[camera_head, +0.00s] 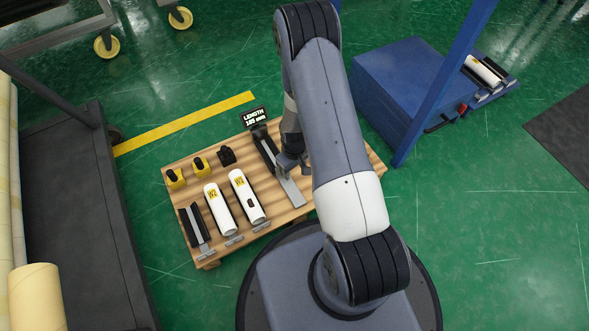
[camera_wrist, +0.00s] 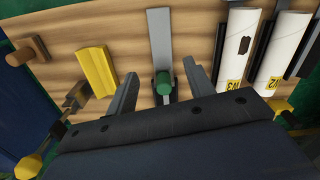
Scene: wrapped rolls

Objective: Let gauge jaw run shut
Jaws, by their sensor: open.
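The length gauge lies on the wooden bench, with a grey metal rail (camera_head: 292,190) and a dark body (camera_head: 265,146). Its small black display (camera_head: 255,117) reads LENGTH above a figure in mm too small to read surely. In the wrist view the rail (camera_wrist: 160,35) runs up the middle, with a green knob (camera_wrist: 163,84) at its near end. My gripper (camera_wrist: 163,88) is open, one finger on each side of the knob, with gaps to both. In the head view my gripper (camera_head: 290,166) is over the gauge and partly hides it.
A blue cabinet (camera_head: 395,85) is at the right and a dark cart (camera_head: 75,200) at the left.

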